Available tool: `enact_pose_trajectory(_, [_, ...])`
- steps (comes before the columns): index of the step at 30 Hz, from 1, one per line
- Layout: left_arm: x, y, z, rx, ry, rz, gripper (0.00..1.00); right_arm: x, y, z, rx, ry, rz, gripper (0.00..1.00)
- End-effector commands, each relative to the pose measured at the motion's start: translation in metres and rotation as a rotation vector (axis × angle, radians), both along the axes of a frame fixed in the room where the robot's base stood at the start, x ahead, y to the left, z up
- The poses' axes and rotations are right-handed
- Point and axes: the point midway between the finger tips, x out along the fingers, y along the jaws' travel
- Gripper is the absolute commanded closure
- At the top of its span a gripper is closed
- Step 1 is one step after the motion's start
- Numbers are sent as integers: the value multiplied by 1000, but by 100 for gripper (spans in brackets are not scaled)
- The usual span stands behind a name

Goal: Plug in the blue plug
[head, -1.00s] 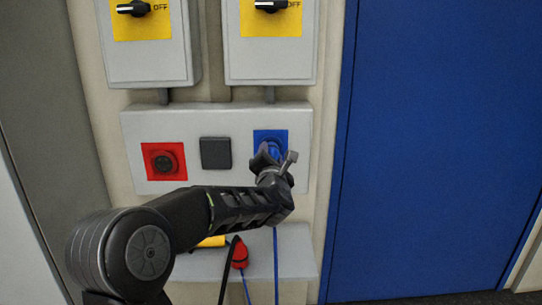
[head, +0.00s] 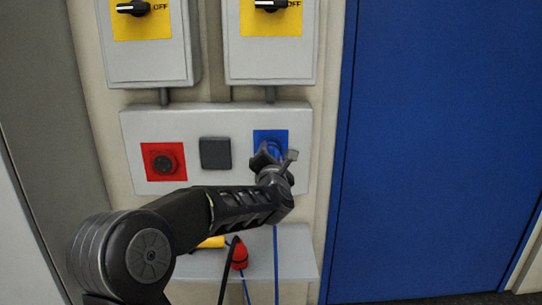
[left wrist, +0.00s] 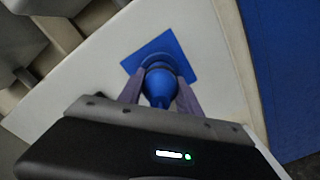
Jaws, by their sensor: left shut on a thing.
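The blue plug (left wrist: 158,85) is between the fingers of my left gripper (left wrist: 160,88), which is shut on it. In the left wrist view the plug's front end is at the round socket on the blue square (left wrist: 133,63); I cannot tell how deep it sits. In the head view the blue square (head: 262,135) is at the right end of the grey socket panel (head: 215,184), with my left gripper (head: 272,153) in front and partly hiding plug and socket. A blue cable (head: 276,255) hangs straight down below the gripper. My right gripper is out of view.
A red socket (head: 163,161) and a dark square cover (head: 215,153) are on the same panel. Two switch boxes with black knobs (head: 271,5) are above. A ledge (head: 295,250) below holds a red plug (head: 239,254) and a yellow item (head: 211,242). A blue door (head: 435,150) is right.

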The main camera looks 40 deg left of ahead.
Motion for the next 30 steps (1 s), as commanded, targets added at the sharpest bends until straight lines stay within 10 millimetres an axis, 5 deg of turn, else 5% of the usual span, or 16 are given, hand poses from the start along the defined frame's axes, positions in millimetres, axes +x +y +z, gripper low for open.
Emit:
enact_pose_trajectory(8, [4,4,1,2,-2,1,100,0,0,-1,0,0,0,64])
enact_pose_trajectory(9, [5,4,1,2,-2,1,58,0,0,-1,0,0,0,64])
enact_pose_trajectory(18, [5,4,1,0,-1,1,34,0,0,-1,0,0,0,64])
enact_pose_trajectory(30, [5,4,0,0,1,1,34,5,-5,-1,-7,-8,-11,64])
